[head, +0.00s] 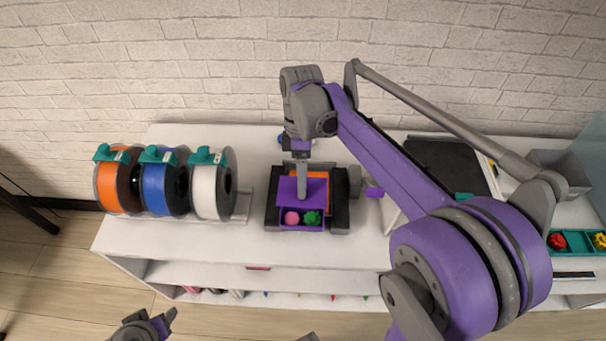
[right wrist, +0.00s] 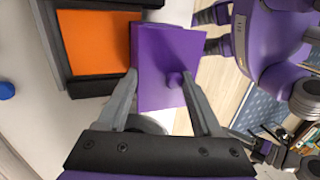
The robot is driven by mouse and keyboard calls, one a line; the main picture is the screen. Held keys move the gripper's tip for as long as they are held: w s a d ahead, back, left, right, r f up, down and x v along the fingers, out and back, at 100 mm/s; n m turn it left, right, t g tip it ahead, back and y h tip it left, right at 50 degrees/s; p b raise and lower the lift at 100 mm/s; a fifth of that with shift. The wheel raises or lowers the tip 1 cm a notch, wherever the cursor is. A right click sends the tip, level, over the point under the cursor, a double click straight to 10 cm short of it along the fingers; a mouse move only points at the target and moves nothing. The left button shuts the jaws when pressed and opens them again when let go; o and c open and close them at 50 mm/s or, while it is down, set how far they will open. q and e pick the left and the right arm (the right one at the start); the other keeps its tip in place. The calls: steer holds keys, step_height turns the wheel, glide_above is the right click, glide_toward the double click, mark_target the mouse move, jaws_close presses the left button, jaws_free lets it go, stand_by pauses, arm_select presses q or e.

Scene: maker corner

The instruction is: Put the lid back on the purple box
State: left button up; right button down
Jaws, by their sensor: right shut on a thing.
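The open purple box (head: 303,229) stands on the white worktop, with a pink ball (head: 291,218) and a green piece (head: 312,218) showing inside. My right gripper (head: 301,194) is shut on the purple lid (head: 287,190), which is over the rear part of the box and leaves the front uncovered. Whether lid and box touch is unclear. My left gripper (head: 162,324) is at the bottom left, away from the worktop; its jaws are unclear.
A dark frame with an orange plate (right wrist: 95,45) surrounds the box area. Orange (head: 110,187), blue (head: 156,189) and white (head: 205,192) spools stand on the left. A dark mat (head: 445,160) and a grey bin (head: 560,170) are on the right. The worktop's front left is clear.

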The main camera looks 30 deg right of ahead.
steer(key=shift+f+b, duration=1.6)
steer(key=shift+f, duration=1.1)
steer(key=shift+s+a+f, duration=0.1)
steer(key=shift+s+f, duration=0.1)
steer(key=shift+f, duration=0.25)
stand_by(0.3)
jaws_free()
steer(key=shift+w, duration=0.1)
steer(key=shift+r, duration=0.25)
steer(key=shift+r+p, duration=2)
steer(key=shift+r, duration=0.9)
